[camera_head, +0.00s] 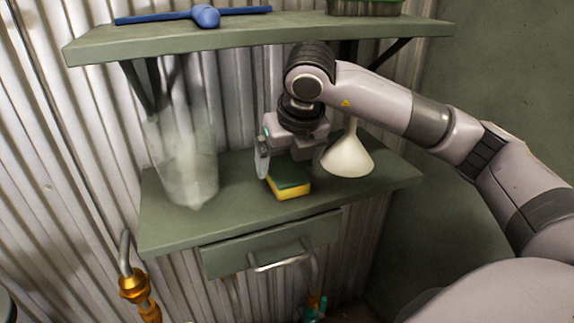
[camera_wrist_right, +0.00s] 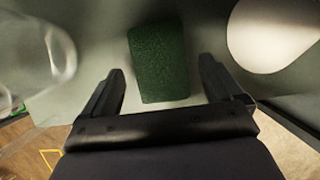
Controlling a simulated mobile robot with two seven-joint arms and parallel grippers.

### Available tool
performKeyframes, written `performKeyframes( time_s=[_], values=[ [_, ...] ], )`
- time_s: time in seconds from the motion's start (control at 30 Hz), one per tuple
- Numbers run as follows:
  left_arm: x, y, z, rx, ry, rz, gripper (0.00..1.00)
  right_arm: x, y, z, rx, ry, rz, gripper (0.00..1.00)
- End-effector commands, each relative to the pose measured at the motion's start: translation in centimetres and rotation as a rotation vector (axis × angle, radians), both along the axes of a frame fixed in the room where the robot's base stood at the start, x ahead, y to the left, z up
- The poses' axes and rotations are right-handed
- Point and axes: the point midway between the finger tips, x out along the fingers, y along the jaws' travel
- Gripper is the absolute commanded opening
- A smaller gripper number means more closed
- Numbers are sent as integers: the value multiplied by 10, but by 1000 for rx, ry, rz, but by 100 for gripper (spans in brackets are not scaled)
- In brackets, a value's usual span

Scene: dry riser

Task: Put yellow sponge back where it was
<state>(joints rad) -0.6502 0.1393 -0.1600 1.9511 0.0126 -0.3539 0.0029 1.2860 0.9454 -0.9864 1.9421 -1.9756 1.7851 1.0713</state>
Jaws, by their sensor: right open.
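The yellow sponge (camera_head: 289,187) has a dark green top and lies on the lower green shelf (camera_head: 240,222), between a glass vessel and a white funnel. My right gripper (camera_head: 293,160) is open and points down just above and behind the sponge. In the right wrist view the sponge's green face (camera_wrist_right: 157,62) shows between and beyond the two open fingers (camera_wrist_right: 161,85), with a gap on each side. I cannot tell the exact height of the fingertips over the shelf. My left gripper is not in view.
The clear glass vessel (camera_head: 185,160) stands left of the sponge. The white funnel (camera_head: 348,157) stands close on the right. An upper shelf (camera_head: 270,30) holding a blue tool (camera_head: 205,15) hangs above. A drawer with a handle (camera_head: 278,262) is below. Bare shelf lies between vessel and sponge.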

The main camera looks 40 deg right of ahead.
Motion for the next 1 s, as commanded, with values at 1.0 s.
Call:
performKeyframes(
  time_s=[1.0],
  values=[
    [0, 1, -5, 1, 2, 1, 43, -21, 5, 52, -1, -1, 1, 93]
  ],
)
